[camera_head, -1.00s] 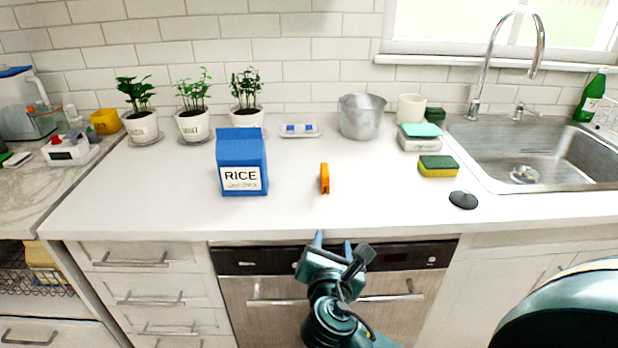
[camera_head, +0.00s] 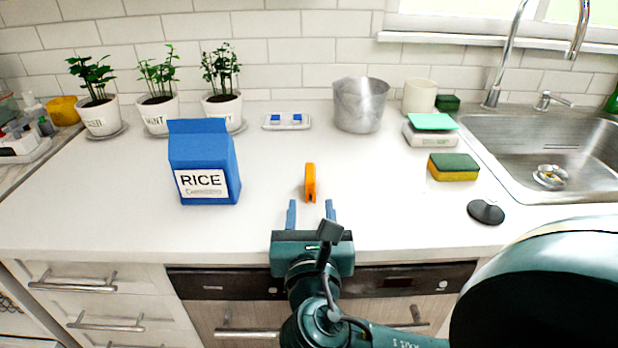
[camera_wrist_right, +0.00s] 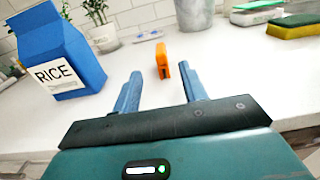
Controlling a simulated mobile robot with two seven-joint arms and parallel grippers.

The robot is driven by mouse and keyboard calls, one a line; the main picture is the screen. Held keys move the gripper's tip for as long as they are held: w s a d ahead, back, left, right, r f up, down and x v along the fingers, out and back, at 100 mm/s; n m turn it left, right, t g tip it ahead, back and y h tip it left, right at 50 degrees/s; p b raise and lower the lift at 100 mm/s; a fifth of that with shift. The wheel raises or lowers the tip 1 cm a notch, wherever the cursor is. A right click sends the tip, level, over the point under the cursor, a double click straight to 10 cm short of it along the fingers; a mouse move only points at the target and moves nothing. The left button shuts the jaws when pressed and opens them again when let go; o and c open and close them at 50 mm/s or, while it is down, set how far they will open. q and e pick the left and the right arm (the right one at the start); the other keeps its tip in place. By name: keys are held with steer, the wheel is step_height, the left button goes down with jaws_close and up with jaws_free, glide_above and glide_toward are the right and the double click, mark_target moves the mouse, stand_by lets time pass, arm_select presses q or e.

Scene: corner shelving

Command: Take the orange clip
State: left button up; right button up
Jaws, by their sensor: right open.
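The orange clip (camera_head: 310,182) stands upright on the white counter, right of the rice bag. In the right wrist view the orange clip (camera_wrist_right: 162,61) shows beyond and between my finger tips. My right gripper (camera_head: 311,212) is open and empty at the counter's front edge, just in front of the clip and apart from it. Its two blue fingers also show in the right wrist view (camera_wrist_right: 163,88). My left gripper is not in view.
A blue rice bag (camera_head: 204,163) stands left of the clip. Potted plants (camera_head: 158,112), a small tray (camera_head: 286,122) and a metal bucket (camera_head: 360,106) stand behind. A sponge (camera_head: 453,167) and black disc (camera_head: 486,212) lie right. The counter around the clip is clear.

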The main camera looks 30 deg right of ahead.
mark_target(311, 171)
steer(key=x, duration=1.1)
steer(key=shift+w+d, duration=0.1)
steer(key=shift+w, duration=0.05)
jaws_close()
